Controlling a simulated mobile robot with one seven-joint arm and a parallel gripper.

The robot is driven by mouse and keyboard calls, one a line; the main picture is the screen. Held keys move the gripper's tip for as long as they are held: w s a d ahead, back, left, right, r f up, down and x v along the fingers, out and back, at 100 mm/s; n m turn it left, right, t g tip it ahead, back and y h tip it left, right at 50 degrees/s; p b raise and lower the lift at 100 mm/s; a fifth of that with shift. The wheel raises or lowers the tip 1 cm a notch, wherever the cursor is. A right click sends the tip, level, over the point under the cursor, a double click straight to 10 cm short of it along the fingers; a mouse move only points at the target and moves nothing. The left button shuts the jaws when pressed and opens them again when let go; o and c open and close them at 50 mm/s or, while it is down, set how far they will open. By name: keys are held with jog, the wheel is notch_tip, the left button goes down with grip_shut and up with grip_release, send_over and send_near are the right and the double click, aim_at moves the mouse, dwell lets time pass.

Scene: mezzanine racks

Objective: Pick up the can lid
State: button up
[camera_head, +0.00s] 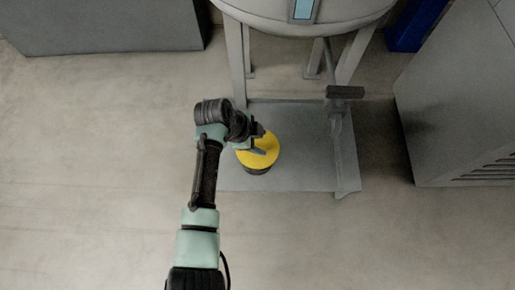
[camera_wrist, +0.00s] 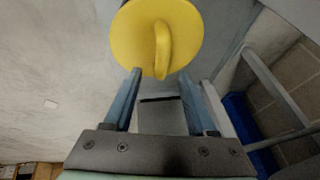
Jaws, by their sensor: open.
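The can lid is a round yellow disc (camera_head: 265,157) on top of a dark can (camera_head: 257,171), which stands on a grey platform. In the wrist view the lid (camera_wrist: 138,40) fills the top middle, with a raised yellow loop handle (camera_wrist: 163,45) on it. My gripper (camera_head: 257,143) is at the lid's upper left part in the head view and partly covers it. In the wrist view the two fingers of my gripper (camera_wrist: 160,73) are apart and empty, with the handle's near end between or just beyond the tips. Whether they touch the lid is unclear.
The flat grey platform (camera_head: 300,176) has a post with a dark top (camera_head: 345,92) on its right. A large round vessel on legs (camera_head: 300,20) stands behind. Grey cabinets stand at the right (camera_head: 460,100) and upper left (camera_head: 110,28). The floor at left is clear.

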jog(key=shift+x, duration=1)
grip_shut()
jog(key=shift+r, duration=0.15)
